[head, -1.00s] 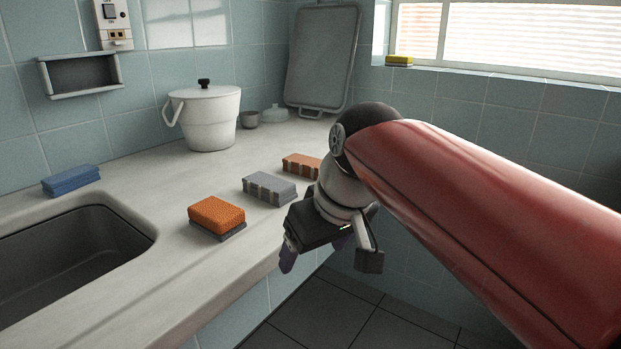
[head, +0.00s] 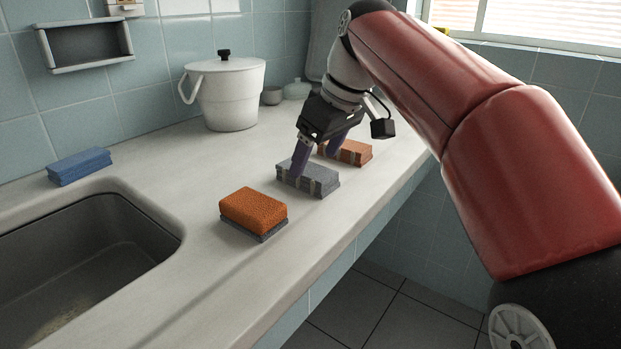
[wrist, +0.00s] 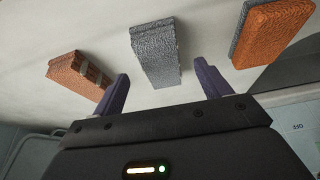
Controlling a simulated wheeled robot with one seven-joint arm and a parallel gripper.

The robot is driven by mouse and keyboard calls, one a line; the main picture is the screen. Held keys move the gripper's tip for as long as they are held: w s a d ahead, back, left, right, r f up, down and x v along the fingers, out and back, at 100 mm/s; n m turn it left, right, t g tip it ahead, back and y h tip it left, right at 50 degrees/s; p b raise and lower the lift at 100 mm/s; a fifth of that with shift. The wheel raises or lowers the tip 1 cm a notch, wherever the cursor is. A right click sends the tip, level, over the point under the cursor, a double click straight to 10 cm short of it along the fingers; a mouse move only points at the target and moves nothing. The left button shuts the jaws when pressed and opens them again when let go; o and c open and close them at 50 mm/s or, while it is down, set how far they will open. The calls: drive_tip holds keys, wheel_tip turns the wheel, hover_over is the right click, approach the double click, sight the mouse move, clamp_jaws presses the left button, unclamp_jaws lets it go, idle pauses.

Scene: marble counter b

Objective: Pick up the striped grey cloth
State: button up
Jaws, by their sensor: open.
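The striped grey cloth (head: 318,180) is a folded grey block with paler bands, flat on the counter between two orange items. It also shows in the wrist view (wrist: 155,55), centred ahead of the gap between my fingers. My gripper (head: 314,158) is open and empty, with its purple fingers pointing down over the cloth in the head view. The near finger overlaps the cloth's left part there; I cannot tell whether it touches. In the wrist view my gripper (wrist: 161,70) has one finger on each side of the gap.
An orange sponge with a grey base (head: 254,210) lies nearer on the counter (head: 150,150). A striped orange cloth (head: 352,152) lies just behind the grey one. A white pot (head: 228,95) stands farther back.

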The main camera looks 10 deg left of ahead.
sight(311, 170)
drive_tip(key=x, duration=0.3)
drive_tip(key=shift+f, duration=0.25)
drive_tip(key=c, duration=1.1)
drive_tip(key=shift+o, duration=0.2)
drive_tip(key=shift+r, duration=0.1)
